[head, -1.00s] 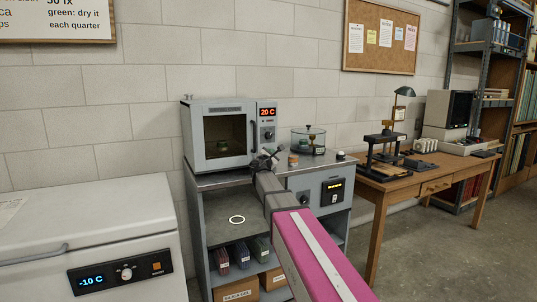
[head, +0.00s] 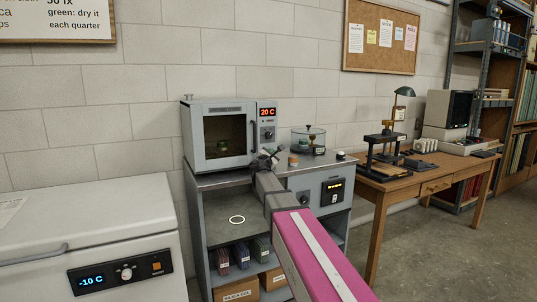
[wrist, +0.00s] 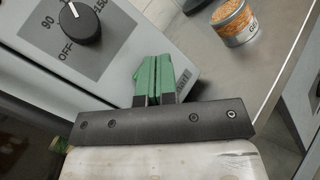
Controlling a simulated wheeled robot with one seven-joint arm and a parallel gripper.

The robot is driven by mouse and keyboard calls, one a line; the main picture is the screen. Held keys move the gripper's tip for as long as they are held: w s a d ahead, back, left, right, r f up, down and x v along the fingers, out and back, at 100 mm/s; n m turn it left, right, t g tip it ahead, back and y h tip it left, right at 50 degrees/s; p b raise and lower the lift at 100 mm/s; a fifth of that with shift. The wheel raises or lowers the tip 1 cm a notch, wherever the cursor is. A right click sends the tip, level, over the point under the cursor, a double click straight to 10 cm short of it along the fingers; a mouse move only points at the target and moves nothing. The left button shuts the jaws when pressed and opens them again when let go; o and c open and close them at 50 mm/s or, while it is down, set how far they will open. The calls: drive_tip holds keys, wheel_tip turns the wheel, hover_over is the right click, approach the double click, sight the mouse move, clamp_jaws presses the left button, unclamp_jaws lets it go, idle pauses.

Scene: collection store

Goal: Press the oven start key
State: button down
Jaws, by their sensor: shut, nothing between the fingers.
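The oven (head: 222,137) is a pale grey box with a dark door window, a red "20 C" display and a knob (head: 268,134) on its right panel. In the wrist view the black knob (wrist: 75,24) shows at upper left, beside the marks "OFF" and "90". My gripper (head: 270,155) is in front of the lower part of that panel. Its green fingertips (wrist: 153,78) are shut together with nothing between them, close to the panel. A small, partly covered label (wrist: 183,80) shows beside them. The start key is not visible; whether the fingertips touch the panel I cannot tell.
The oven stands on a grey steel cabinet top (head: 213,180). A jar of orange beads (wrist: 235,22) stands right of the fingers, and a glass desiccator (head: 308,139) farther right. A white chest freezer (head: 85,220) is at left, a wooden desk (head: 420,178) at right.

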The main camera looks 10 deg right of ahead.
drive_tip(key=shift+w, duration=0.15)
idle(0.5)
drive_tip(key=shift+w+a, duration=0.15)
drive_tip(key=shift+w, duration=0.1)
drive_tip(key=shift+w+a, duration=0.15)
drive_tip(key=shift+w, duration=0.3)
idle(0.8)
drive_tip(key=shift+s, duration=0.1)
drive_tip(key=shift+s+d, duration=0.3)
drive_tip(key=shift+s, duration=0.45)
drive_tip(key=shift+s, duration=0.1)
drive_tip(key=s, duration=0.1)
drive_tip(key=s+d, duration=0.1)
drive_tip(key=s, duration=0.2)
drive_tip(key=shift+s+d, duration=0.25)
drive_tip(key=shift+s, duration=0.05)
idle(0.7)
